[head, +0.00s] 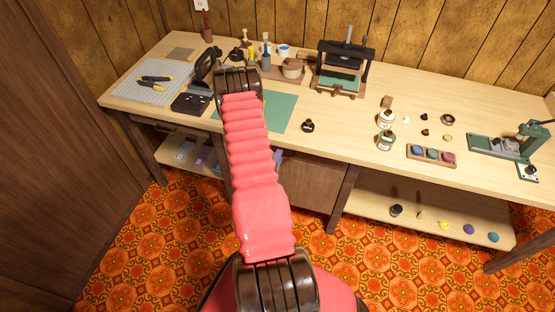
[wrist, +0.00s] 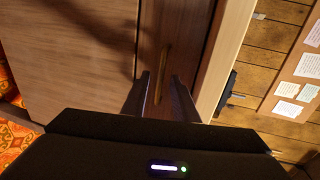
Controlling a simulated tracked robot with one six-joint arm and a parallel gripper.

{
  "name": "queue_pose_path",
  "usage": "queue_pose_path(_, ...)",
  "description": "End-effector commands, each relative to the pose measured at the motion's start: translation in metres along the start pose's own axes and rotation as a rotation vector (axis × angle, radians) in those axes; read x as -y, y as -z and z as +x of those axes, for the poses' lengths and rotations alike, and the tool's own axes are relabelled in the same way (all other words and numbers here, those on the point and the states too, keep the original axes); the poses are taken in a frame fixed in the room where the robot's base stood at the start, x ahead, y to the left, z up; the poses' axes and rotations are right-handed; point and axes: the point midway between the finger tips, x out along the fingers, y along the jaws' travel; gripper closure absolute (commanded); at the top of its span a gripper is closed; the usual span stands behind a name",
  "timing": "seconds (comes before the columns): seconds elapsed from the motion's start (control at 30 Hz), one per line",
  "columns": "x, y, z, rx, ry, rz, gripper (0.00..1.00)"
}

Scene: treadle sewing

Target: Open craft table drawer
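The craft table (head: 330,130) has a pale wood top. Under its middle is a wooden cabinet front (head: 312,185), partly behind my arm. In the wrist view, which is turned sideways, a narrow, shaded brown drawer front (wrist: 190,45) lies between the table's edge (wrist: 228,50) and a larger pale panel (wrist: 70,50). A slim brown strip, seemingly its handle (wrist: 166,40), runs along it. My gripper (wrist: 160,90) has its two dark fingers apart, one on each side of the strip's line. Contact cannot be told. In the head view my arm hides the gripper.
Bottles (head: 385,140), a paint tray (head: 431,154), a press (head: 343,70) and a green mat (head: 280,110) stand on the top. A low shelf (head: 375,205) and table leg (head: 342,198) are right of the cabinet. Patterned floor (head: 150,235) is open in front.

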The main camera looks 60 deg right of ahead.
Motion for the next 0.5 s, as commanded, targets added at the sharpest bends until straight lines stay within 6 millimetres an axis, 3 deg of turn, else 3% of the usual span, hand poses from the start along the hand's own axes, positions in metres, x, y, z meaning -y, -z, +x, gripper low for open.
queue_pose_path(0.2,-0.0002,0.0001,-0.0001,0.0,0.0,0.0,0.74)
queue_pose_path(0.5,-0.0002,0.0001,-0.0003,0.0,-0.001,0.0,0.95)
